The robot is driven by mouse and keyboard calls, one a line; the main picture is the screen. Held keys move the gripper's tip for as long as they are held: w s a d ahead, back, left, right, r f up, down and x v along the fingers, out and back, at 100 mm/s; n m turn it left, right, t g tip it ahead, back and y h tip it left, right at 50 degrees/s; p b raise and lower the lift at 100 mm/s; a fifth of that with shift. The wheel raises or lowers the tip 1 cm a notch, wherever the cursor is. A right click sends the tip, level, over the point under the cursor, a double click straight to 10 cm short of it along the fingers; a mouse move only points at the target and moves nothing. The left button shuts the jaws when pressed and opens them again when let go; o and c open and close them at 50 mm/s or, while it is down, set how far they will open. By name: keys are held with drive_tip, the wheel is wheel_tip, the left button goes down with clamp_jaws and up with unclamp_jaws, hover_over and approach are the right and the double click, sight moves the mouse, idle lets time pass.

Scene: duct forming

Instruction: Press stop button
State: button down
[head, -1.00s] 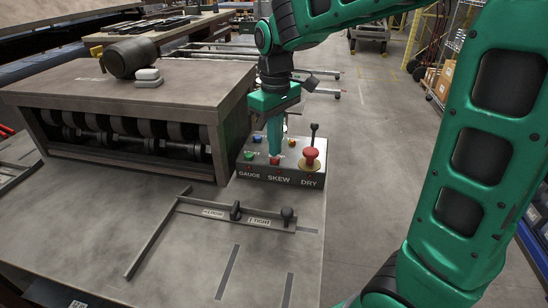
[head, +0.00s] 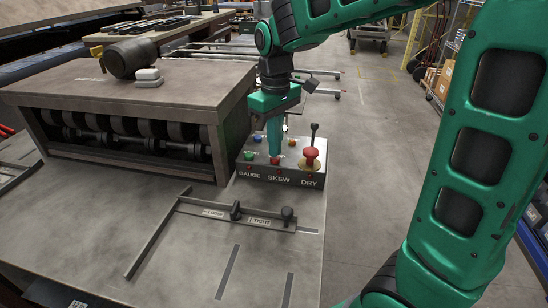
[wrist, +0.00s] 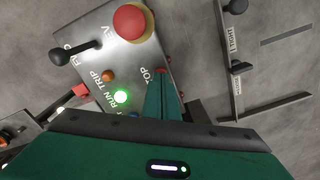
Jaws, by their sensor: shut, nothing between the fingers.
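A grey control box (head: 281,175) stands on the table. Its small red stop button (head: 275,161) sits at the front middle, between the green button (head: 249,156) and the large red mushroom button (head: 311,154). My gripper (head: 274,153) is shut and empty, pointing down with its tips at the red stop button. Contact or pressing cannot be told. In the wrist view my gripper (wrist: 161,80) covers most of the stop button beside lettering reading "TOP". A lit green lamp (wrist: 121,96) by "RUN" and the mushroom button (wrist: 133,22) also show there.
A black lever (head: 314,130) rises at the box's back right. A roller housing (head: 130,95) stands to the left. A flat guide bar with dark knobs (head: 235,212) lies in front on the table. The floor to the right is open.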

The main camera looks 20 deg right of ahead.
drive_tip(key=shift+f, duration=0.65)
drive_tip(key=shift+r, duration=0.15)
wheel_tip(320, 180, up, 7)
idle(1.0)
idle(0.6)
